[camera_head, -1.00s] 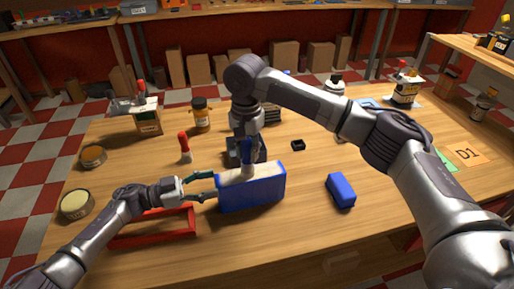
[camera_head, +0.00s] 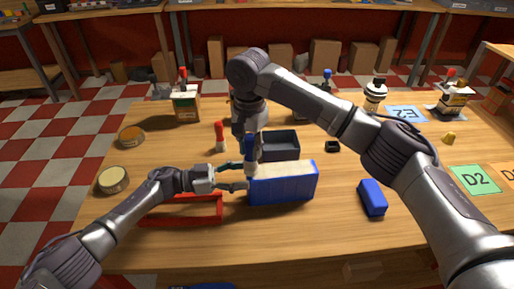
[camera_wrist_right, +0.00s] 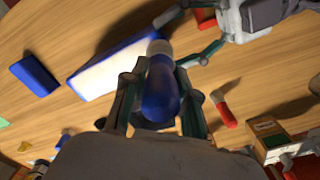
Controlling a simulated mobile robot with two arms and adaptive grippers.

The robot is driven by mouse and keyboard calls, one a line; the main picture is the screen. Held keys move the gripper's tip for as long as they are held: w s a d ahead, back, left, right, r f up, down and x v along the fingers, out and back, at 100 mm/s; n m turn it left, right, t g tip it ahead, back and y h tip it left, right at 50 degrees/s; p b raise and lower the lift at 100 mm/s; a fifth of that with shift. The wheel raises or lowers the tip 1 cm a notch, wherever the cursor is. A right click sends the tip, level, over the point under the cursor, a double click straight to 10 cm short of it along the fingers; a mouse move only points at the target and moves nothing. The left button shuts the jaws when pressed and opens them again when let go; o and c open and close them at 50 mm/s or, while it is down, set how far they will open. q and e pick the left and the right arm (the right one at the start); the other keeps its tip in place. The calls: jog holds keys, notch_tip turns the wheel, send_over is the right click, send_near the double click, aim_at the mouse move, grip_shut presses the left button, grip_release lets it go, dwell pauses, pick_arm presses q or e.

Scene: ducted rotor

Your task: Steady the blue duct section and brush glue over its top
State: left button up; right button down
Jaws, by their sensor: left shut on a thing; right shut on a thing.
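The blue duct section (camera_head: 285,188) stands on the table with its pale cream top facing up. It also shows in the right wrist view (camera_wrist_right: 110,65). My left gripper (camera_head: 245,177) is shut on the duct section's left end. My right gripper (camera_head: 250,140) is shut on a brush with a blue handle (camera_wrist_right: 160,92) and points down. The brush's pale lower end is at the left end of the duct section's top. I cannot tell whether the bristles touch it, and no glue on the top can be made out.
A red frame (camera_head: 188,222) lies under my left forearm. A blue block (camera_head: 371,198) lies to the right of the duct section. A dark open tray (camera_head: 281,147) and a red-capped bottle (camera_head: 221,140) stand behind. Two round tins (camera_head: 113,180) (camera_head: 131,137) are at the left.

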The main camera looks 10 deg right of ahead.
aim_at(250, 135)
jog(key=shift+r, duration=3.75)
pick_arm(q)
jog(key=o, duration=1.3)
jog(key=shift+o, duration=0.2)
jog(key=shift+a, duration=0.1)
jog(key=a, duration=1.1)
jog(key=shift+a, duration=0.4)
jog(key=shift+a, duration=0.1)
